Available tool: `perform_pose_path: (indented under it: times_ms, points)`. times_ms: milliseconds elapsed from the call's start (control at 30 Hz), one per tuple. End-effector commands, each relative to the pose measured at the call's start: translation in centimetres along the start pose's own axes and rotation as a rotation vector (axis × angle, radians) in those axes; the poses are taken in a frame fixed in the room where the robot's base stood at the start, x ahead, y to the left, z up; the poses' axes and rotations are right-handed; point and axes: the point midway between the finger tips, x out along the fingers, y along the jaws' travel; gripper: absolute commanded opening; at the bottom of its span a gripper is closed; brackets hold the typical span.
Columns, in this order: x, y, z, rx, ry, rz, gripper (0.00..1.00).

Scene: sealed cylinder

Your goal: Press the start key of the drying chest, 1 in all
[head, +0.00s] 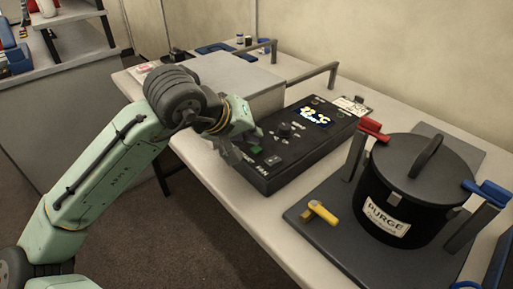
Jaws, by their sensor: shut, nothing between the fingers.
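The dark control box (308,143) lies on the table, with a lit display (311,117) reading a temperature in °C, a knob, a switch marked FAN and small lamps. A green key (257,149) shows at its near left end, partly hidden by my gripper; its label is only partly readable. My gripper (240,158) is shut and empty, at the box's near left edge beside the green key. I cannot tell whether it touches the key. Behind the box stands a pale chest (228,75) with bar handles, partly hidden by my arm.
A black lidded pot (412,185) labelled PURGE stands on a dark plate (338,258) to the right, with red and blue clamp handles beside it. A yellow lever (320,213) sits on the plate. Small jars and a blue item lie at the table's back. Floor is clear in front.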

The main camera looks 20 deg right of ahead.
Motion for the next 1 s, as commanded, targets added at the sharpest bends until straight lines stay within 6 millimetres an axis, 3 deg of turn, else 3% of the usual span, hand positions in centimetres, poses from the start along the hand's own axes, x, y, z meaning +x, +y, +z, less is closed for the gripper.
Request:
perform_pose_path:
  times_ms: [1000]
  points:
    - [0.87,-0.61,0.63,0.000,0.000,0.001,0.00]
